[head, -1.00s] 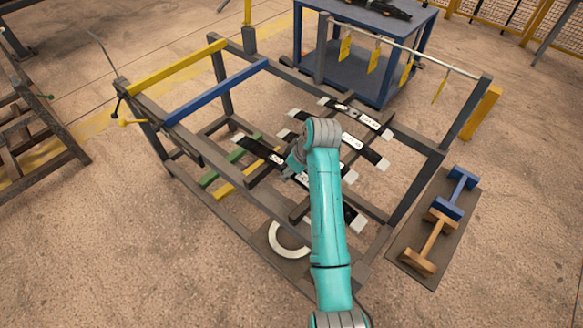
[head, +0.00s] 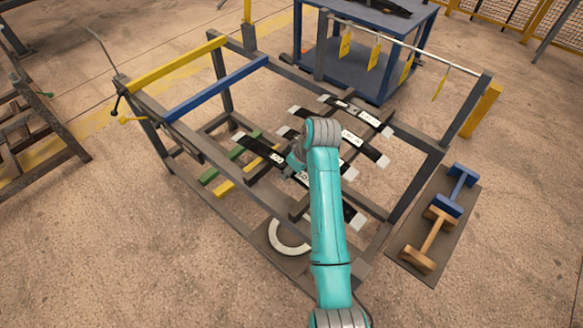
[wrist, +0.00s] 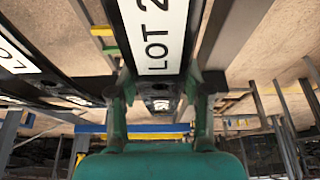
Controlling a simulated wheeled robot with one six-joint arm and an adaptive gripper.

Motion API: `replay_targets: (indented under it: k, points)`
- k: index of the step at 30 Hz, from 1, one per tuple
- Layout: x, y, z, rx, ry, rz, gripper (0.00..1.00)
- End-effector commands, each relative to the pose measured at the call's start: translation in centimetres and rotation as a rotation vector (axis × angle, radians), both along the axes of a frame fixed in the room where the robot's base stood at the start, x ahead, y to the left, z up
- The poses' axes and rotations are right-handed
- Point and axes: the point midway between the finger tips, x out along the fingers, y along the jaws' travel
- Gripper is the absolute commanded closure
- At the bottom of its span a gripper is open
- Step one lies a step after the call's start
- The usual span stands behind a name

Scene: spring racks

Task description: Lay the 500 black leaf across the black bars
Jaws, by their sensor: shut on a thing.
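A long black leaf with pale ends (head: 258,147) lies or hovers across dark bars (head: 299,211) in the front part of the rack. My gripper (head: 297,166) is at its middle, partly hidden by my arm. In the wrist view my gripper (wrist: 161,92) is shut on this leaf, with a finger on each side of it. The leaf's white label (wrist: 155,35) reads "LOT 2", cut off at the frame edge. Whether the leaf touches the bars, and whether it is marked 500, I cannot tell.
Other black leaves (head: 371,153) with white labels lie behind, towards the rack's right end. A yellow bar (head: 178,63) and a blue bar (head: 217,88) span the rack's upper left. A white ring (head: 285,240) lies below. Blue and orange pieces (head: 436,232) stand on a board at right.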

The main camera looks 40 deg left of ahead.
Motion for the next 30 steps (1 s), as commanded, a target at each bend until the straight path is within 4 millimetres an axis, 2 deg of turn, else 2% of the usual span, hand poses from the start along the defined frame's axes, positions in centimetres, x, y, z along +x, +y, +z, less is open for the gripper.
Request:
replay_targets:
  k: [24,25,27,28,30]
  points:
    - [0.1,0.1,-0.9,0.004,-0.003,0.000,0.93]
    - [0.1,0.1,-0.9,0.005,-0.004,0.000,0.44]
    - [0.1,0.1,-0.9,0.004,-0.003,0.000,0.26]
    - [0.1,0.1,-0.9,0.004,-0.003,0.000,0.22]
    - [0.1,0.1,-1.0,0.003,-0.002,0.000,0.22]
